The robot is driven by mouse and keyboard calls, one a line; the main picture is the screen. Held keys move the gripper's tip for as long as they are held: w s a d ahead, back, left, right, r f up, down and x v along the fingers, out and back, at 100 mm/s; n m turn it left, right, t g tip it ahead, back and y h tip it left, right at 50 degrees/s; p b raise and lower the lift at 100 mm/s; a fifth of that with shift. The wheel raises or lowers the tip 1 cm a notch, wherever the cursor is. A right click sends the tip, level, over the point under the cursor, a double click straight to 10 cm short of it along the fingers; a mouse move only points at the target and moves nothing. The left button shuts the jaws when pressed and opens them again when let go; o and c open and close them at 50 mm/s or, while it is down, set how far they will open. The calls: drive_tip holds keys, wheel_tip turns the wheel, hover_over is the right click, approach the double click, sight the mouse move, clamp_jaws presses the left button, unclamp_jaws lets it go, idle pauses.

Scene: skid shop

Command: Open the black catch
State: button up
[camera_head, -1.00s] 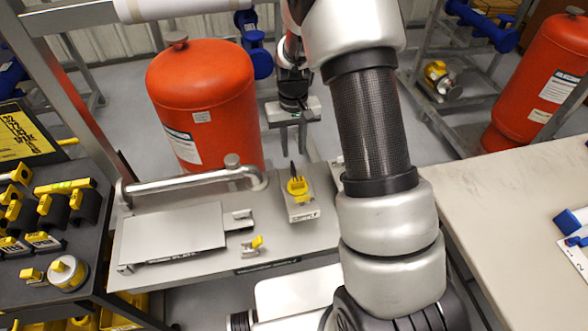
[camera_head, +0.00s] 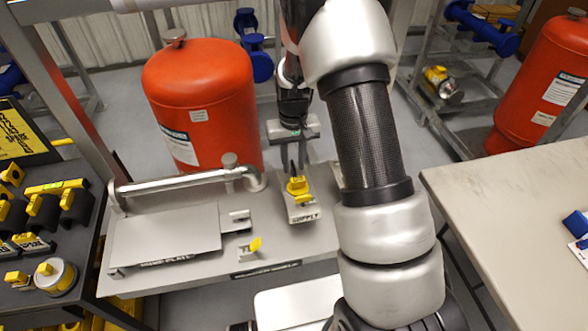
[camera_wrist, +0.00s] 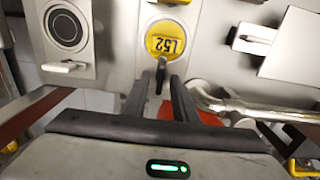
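The black catch (camera_wrist: 161,76) is a small dark upright lever beside a round yellow tag (camera_wrist: 165,40) marked with numbers in the wrist view. In the head view the catch (camera_head: 293,168) stands just behind the yellow part (camera_head: 298,188) on the grey supply block (camera_head: 301,211). My gripper (camera_wrist: 158,82) is open, with one finger on each side of the catch and visible gaps to it. In the head view my gripper (camera_head: 293,163) hangs over the catch, fingers pointing down. Contact cannot be seen.
A metal pipe handle (camera_head: 185,184) runs left of the supply block, above a flat grey plate (camera_head: 165,235). A red tank (camera_head: 200,100) stands close behind. A small yellow-tipped clip (camera_head: 251,247) sits in front. A pale bench (camera_head: 520,200) lies to the right.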

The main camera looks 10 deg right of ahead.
clamp_jaws()
drive_tip(key=shift+m, duration=1.7)
drive_tip(key=m, duration=0.3)
drive_tip(key=shift+m, duration=0.3)
drive_tip(key=m+p, duration=0.1)
drive_tip(key=m, duration=0.2)
